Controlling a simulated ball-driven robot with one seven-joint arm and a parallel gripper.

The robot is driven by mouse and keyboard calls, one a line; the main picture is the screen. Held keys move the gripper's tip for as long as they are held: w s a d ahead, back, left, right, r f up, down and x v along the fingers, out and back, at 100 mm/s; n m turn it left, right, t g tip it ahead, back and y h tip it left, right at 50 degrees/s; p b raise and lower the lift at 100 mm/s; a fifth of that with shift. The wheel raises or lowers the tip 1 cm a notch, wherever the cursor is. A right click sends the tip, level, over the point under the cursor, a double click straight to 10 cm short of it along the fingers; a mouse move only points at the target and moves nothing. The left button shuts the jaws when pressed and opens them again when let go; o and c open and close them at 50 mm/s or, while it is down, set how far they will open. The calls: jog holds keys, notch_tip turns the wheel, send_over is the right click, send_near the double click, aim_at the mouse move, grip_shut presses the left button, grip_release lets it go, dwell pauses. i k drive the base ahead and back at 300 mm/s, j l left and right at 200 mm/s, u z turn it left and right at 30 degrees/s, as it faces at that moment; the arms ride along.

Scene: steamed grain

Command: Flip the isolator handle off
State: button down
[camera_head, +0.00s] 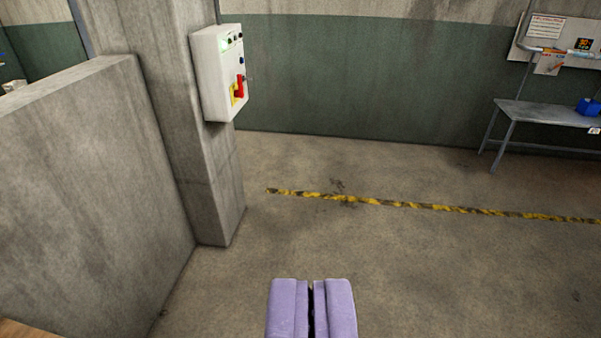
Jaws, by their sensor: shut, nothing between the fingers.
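A white control box (213,75) is mounted on the concrete pillar at the upper left. Its front faces right and is seen at a steep angle. A red isolator handle (240,87) on a yellow plate (233,94) sits low on that front. The angle and small size make the handle's exact position hard to read. Several small buttons and a green light show above it. My gripper (312,283), with purple fingers, is at the bottom middle. It is shut and empty, well apart from the box and nearer to the camera.
A low concrete wall (85,190) fills the left and meets the pillar (180,130). A yellow and black floor stripe (400,204) crosses the open floor. A grey bench (550,112) with a blue object (588,107) stands at the right, below a notice board.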

aim_at(239, 93)
jog(key=i+l, duration=0.1)
jog(key=i, duration=0.5)
jog(key=i+l, duration=0.15)
jog(key=i, duration=0.5)
jog(key=i+l+u, duration=0.1)
jog(key=i, duration=0.5)
jog(key=i+l, duration=0.2)
jog(key=i, duration=0.45)
jog(key=i+j+u, duration=0.15)
jog(key=i, duration=0.7)
jog(key=i+j+u, duration=0.15)
jog(key=i, duration=0.75)
